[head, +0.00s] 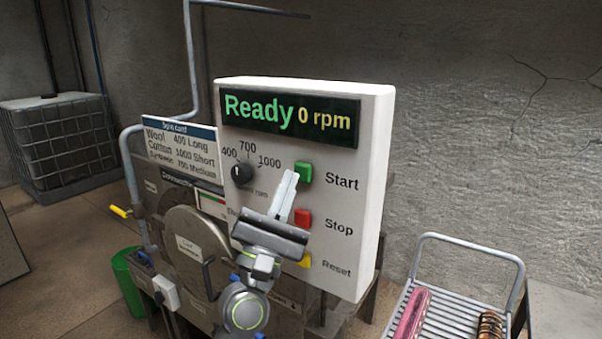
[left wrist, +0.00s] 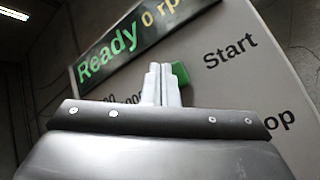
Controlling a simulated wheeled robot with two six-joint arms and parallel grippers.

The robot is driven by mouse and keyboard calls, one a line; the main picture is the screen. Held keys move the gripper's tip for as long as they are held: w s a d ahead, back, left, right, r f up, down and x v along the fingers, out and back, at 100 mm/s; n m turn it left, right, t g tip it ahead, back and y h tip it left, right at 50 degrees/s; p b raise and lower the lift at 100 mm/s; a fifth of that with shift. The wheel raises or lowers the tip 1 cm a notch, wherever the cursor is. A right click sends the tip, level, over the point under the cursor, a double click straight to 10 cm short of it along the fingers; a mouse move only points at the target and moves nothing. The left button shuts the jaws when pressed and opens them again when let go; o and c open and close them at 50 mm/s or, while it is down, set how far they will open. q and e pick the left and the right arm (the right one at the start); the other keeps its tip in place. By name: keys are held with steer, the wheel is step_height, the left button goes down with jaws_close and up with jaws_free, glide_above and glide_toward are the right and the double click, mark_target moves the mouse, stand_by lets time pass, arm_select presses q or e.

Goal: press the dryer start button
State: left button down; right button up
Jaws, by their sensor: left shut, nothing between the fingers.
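The white dryer control panel (head: 318,150) carries a display (head: 290,112) that reads "Ready 0 rpm". The green start button (head: 304,172) is beside the "Start" label. The red stop button (head: 303,218) and yellow reset button (head: 305,259) are below it. My left gripper (head: 291,176) is shut and empty, its tips just left of the green button. In the left wrist view the shut fingers (left wrist: 162,72) partly overlap the left side of the green button (left wrist: 180,74). I cannot tell whether they touch it. My right gripper is not in view.
A black speed knob (head: 242,173) is left of the fingers. A spin card (head: 180,150) and a round lid (head: 195,245) are further left. A metal rack cart (head: 455,315) with rolled rugs stands at lower right. Bare wall lies to the right.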

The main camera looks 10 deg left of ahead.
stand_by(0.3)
arm_select(q)
steer(key=shift+w+d, duration=0.15)
steer(key=shift+w, duration=0.25)
steer(key=shift+w+d, duration=0.15)
steer(key=shift+w, duration=0.25)
stand_by(0.6)
steer(key=shift+s, duration=0.15)
steer(key=shift+s+a, duration=0.3)
steer(key=shift+s, duration=0.4)
steer(key=shift+s+a+p, duration=0.25)
steer(key=shift+s+a, duration=0.05)
steer(key=shift+s, duration=0.45)
steer(key=shift+s+a+p, duration=0.25)
steer(key=shift+s, duration=0.55)
steer(key=shift+s+a+p, duration=0.25)
steer(key=shift+s+a, duration=0.05)
steer(key=shift+s, duration=0.45)
